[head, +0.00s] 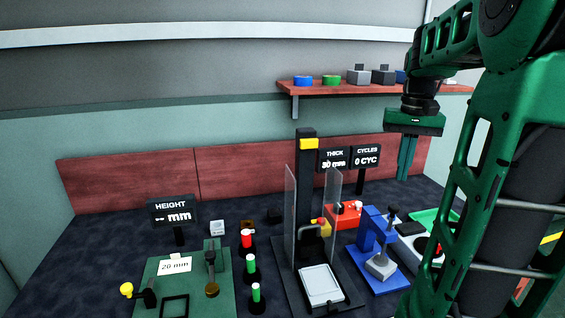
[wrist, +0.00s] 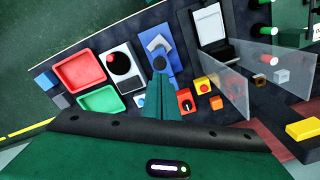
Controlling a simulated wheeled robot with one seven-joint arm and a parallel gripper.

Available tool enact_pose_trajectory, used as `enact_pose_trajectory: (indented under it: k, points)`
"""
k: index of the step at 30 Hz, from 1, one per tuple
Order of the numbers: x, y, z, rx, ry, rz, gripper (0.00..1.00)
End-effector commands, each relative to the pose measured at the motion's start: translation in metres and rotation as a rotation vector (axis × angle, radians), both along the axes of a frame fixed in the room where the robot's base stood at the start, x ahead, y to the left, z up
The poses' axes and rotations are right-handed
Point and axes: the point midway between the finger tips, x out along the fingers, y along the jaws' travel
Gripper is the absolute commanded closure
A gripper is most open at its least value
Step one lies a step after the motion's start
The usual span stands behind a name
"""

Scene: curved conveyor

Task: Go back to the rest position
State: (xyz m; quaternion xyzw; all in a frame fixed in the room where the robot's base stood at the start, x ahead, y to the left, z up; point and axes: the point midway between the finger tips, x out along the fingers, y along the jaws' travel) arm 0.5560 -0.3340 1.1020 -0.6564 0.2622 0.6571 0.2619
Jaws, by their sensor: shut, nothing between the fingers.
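My gripper (head: 405,158) hangs from my green arm at the right of the head view, pointing down in front of the back wall. Its two fingers are together with nothing between them; they also show in the wrist view (wrist: 160,92). In the head view it is above and behind the blue press (head: 372,238), apart from the table. In the wrist view the fingertips overlap the near end of the blue press (wrist: 158,45), which lies below them. No marker of a rest position shows.
A shelf (head: 345,89) with small parts is close behind my gripper. Clear panels (head: 333,208) flank a black press stand (head: 305,165). A red tray (wrist: 80,70) and a green tray (wrist: 100,101) lie at the right end. A green height fixture (head: 218,290) stands front left.

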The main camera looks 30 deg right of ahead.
Motion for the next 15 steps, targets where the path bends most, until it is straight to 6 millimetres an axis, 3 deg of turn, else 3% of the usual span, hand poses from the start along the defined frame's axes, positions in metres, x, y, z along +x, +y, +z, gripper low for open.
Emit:
enact_pose_trajectory:
  k: [4, 7, 11, 15]
  points:
    - [-0.001, 0.002, -0.001, 0.0, 0.0, 0.002, 1.0]
    - [-0.007, 0.015, -0.007, 0.003, -0.003, 0.015, 1.0]
    - [-0.03, 0.053, -0.028, 0.009, -0.005, 0.053, 1.0]
    - [-0.068, 0.101, -0.063, 0.014, -0.004, 0.11, 1.0]
